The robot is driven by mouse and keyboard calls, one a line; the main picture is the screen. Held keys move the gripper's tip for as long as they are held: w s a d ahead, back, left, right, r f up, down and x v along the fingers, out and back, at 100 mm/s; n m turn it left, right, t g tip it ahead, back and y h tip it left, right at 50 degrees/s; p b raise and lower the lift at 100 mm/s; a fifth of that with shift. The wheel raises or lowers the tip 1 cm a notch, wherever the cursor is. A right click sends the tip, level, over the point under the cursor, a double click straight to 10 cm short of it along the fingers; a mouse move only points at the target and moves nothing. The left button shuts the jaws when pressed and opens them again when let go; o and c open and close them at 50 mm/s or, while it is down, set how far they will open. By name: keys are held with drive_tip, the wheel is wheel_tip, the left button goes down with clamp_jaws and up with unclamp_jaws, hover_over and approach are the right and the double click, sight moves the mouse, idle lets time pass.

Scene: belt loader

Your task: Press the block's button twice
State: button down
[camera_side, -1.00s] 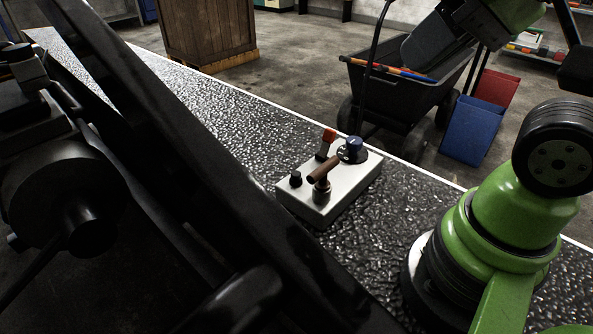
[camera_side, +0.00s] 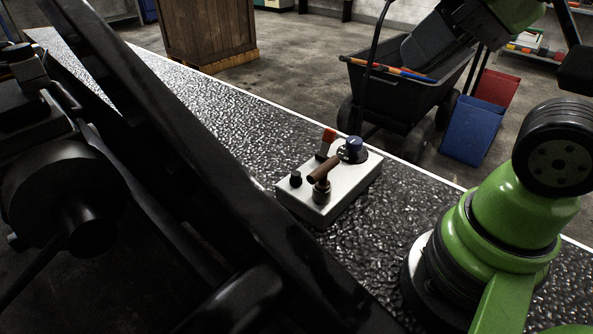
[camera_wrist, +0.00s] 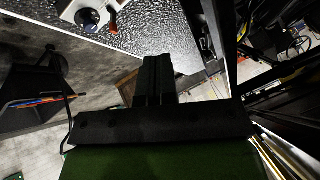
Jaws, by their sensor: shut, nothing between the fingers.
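The white block (camera_side: 345,197) sits on the dark textured surface in the middle of the side view. On its top are a small black button (camera_side: 296,178) at the left end, a brown-handled lever (camera_side: 323,170), a red-tipped switch (camera_side: 328,137) and a blue knob (camera_side: 354,146). In the wrist view, part of the block (camera_wrist: 68,11) shows at the top left, with the blue knob and red switch; the black button is not visible there. My gripper (camera_wrist: 156,60) is shut and empty, apart from the block. The side view does not show its fingers.
The textured surface (camera_side: 225,118) is clear around the block. A large black frame (camera_side: 190,150) crosses the left foreground of the side view. Behind are a wooden crate (camera_side: 207,30), a black cart (camera_side: 405,100), and blue (camera_side: 470,130) and red (camera_side: 497,88) bins.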

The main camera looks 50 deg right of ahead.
drive_tip(key=w+d+f+m+t+h, duration=0.1)
drive_tip(key=w+d+h, duration=0.4)
drive_tip(key=w, duration=0.4)
drive_tip(key=n+y, duration=0.3)
drive_tip(key=y, duration=0.5)
hover_over(298, 171)
wheel_tip(298, 171, down, 13)
drive_tip(key=shift+r+g, duration=0.1)
drive_tip(key=shift+g, duration=0.3)
drive_tip(key=shift+f, duration=4.4)
drive_tip(key=shift+f, duration=0.1)
drive_tip(key=shift+f, duration=0.3)
